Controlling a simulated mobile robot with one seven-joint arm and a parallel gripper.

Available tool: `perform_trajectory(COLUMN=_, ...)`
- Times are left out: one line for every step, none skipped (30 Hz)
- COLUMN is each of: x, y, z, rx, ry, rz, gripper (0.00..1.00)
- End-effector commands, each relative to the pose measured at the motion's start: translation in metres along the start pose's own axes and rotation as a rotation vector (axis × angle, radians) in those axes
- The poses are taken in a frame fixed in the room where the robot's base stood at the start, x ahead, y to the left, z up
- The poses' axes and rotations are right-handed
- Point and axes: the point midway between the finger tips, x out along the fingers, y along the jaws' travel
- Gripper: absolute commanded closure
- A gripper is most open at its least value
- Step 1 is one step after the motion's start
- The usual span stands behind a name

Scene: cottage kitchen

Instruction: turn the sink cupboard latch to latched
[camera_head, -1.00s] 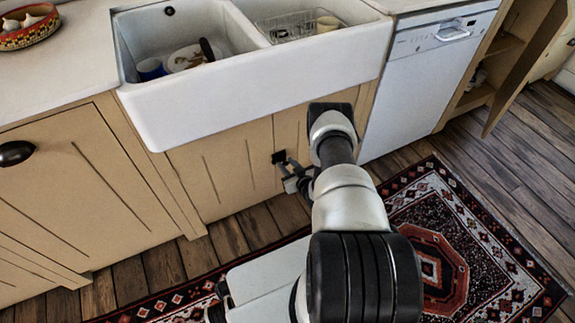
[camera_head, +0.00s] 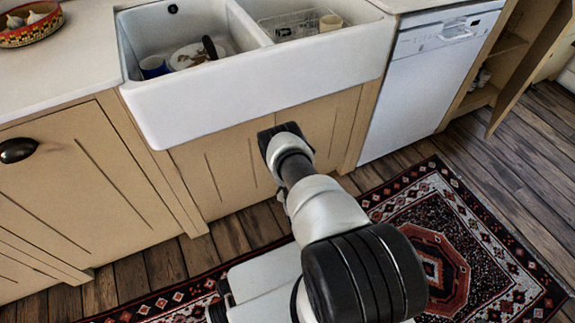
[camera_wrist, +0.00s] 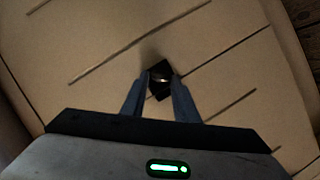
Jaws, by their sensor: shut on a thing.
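The sink cupboard doors (camera_head: 217,178) are tan and look closed below the white sink. In the wrist view, the small dark latch (camera_wrist: 160,67) lies on the tan door face (camera_wrist: 90,45). My gripper (camera_wrist: 159,80) reaches it, with one blue-grey finger on each side, shut on the latch. The fingers and shadow cover part of the latch, so I cannot tell whether it is latched. In the head view, my arm hides both the latch and the fingers.
The white sink (camera_head: 250,95) juts out above the cupboard. A white dishwasher (camera_head: 425,85) stands to the right, with an open cupboard door (camera_head: 530,60) beyond it. A patterned rug (camera_head: 480,240) lies on the wooden floor.

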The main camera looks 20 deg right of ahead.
Motion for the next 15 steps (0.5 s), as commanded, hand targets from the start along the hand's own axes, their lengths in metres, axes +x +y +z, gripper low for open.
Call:
perform_trajectory(x=0.0003, y=-0.0025, z=-0.0013, rx=-0.042, ry=0.004, rz=0.015, gripper=0.95)
perform_trajectory(x=0.0003, y=-0.0028, z=-0.0009, rx=-0.068, ry=0.004, rz=0.026, gripper=0.95)
perform_trajectory(x=0.0005, y=-0.0034, z=-0.0014, rx=-0.102, ry=0.005, rz=0.040, gripper=0.95)
perform_trajectory(x=0.0004, y=-0.0038, z=-0.0010, rx=-0.127, ry=0.004, rz=0.050, gripper=0.95)
perform_trajectory(x=0.0004, y=-0.0042, z=-0.0006, rx=-0.152, ry=0.003, rz=0.061, gripper=0.95)
perform_trajectory(x=0.0006, y=-0.0046, z=-0.0009, rx=-0.185, ry=0.004, rz=0.074, gripper=0.95)
perform_trajectory(x=0.0006, y=-0.0045, z=-0.0006, rx=-0.208, ry=0.004, rz=0.085, gripper=0.95)
perform_trajectory(x=0.0007, y=-0.0049, z=-0.0004, rx=-0.231, ry=0.004, rz=0.095, gripper=0.95)
perform_trajectory(x=0.0006, y=-0.0053, z=-0.0002, rx=-0.261, ry=0.004, rz=0.108, gripper=0.95)
perform_trajectory(x=0.0009, y=-0.0055, z=-0.0005, rx=-0.282, ry=0.004, rz=0.117, gripper=0.95)
perform_trajectory(x=0.0009, y=-0.0057, z=-0.0001, rx=-0.302, ry=0.003, rz=0.126, gripper=0.95)
perform_trajectory(x=0.0007, y=-0.0062, z=0.0006, rx=-0.328, ry=0.003, rz=0.135, gripper=0.95)
perform_trajectory(x=0.0011, y=-0.0060, z=0.0006, rx=-0.347, ry=0.002, rz=0.144, gripper=0.95)
perform_trajectory(x=0.0013, y=-0.0060, z=0.0006, rx=-0.364, ry=0.002, rz=0.152, gripper=0.95)
perform_trajectory(x=0.0011, y=-0.0065, z=0.0010, rx=-0.387, ry=0.002, rz=0.160, gripper=0.95)
